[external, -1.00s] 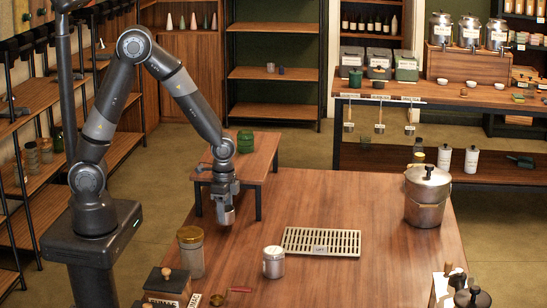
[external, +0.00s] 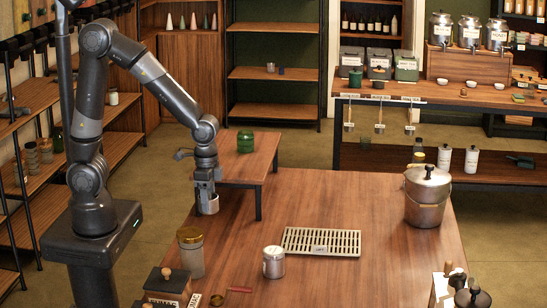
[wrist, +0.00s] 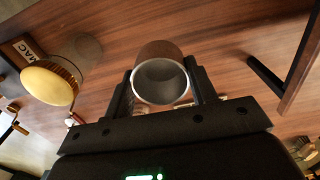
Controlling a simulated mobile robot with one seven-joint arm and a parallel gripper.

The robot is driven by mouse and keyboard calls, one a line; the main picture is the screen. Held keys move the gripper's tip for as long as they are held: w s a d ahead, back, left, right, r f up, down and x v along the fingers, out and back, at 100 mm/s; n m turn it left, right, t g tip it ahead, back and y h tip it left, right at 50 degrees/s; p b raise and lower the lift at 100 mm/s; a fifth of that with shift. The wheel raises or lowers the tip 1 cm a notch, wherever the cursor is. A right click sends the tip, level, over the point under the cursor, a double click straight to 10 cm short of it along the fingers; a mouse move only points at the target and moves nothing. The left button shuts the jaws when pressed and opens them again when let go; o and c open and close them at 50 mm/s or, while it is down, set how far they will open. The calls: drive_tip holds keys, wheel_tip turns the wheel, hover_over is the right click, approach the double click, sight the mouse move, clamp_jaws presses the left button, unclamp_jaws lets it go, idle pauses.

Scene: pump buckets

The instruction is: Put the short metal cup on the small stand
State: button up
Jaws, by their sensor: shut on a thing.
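The short metal cup (external: 209,206) is held in my gripper (external: 207,192), which hangs pointing down near the left edge of the large table. In the wrist view the cup (wrist: 160,80) sits between the two fingers (wrist: 162,92), its round open rim facing the camera; it looks empty. The small stand (external: 225,172) is a low wooden table behind and right of my gripper. Its top lies beyond the cup, and the cup is not on it. A piece of wood with a dark leg, seemingly the stand (wrist: 305,65), shows at the right in the wrist view.
A green jar (external: 245,141) stands on the small stand. On the large table (external: 340,200) are a gold-lidded jar (external: 191,256), a white-lidded canister (external: 273,263), a slotted drip tray (external: 321,242) and a lidded metal bucket (external: 427,200). The table's middle right is clear.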

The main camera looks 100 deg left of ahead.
drive_tip(key=a+r+n, duration=1.4)
drive_tip(key=a, duration=0.3)
drive_tip(key=shift+w+a, duration=0.25)
drive_tip(key=shift+w, duration=0.1)
drive_tip(key=shift+n, duration=0.3)
drive_tip(key=a+f, duration=0.2)
drive_tip(key=a, duration=0.1)
drive_tip(key=a+f, duration=0.2)
drive_tip(key=a, duration=0.2)
drive_tip(key=s+a+f, duration=0.1)
drive_tip(key=a+f, duration=0.1)
drive_tip(key=a, duration=0.1)
drive_tip(key=shift+a+f, duration=0.25)
drive_tip(key=shift+a, duration=0.15)
drive_tip(key=shift+c, duration=0.2)
drive_tip(key=shift+a+f, duration=0.3)
drive_tip(key=shift+f, duration=1.9)
drive_tip(key=o, duration=0.6)
drive_tip(key=shift+f, duration=0.15)
drive_tip(key=o, duration=0.5)
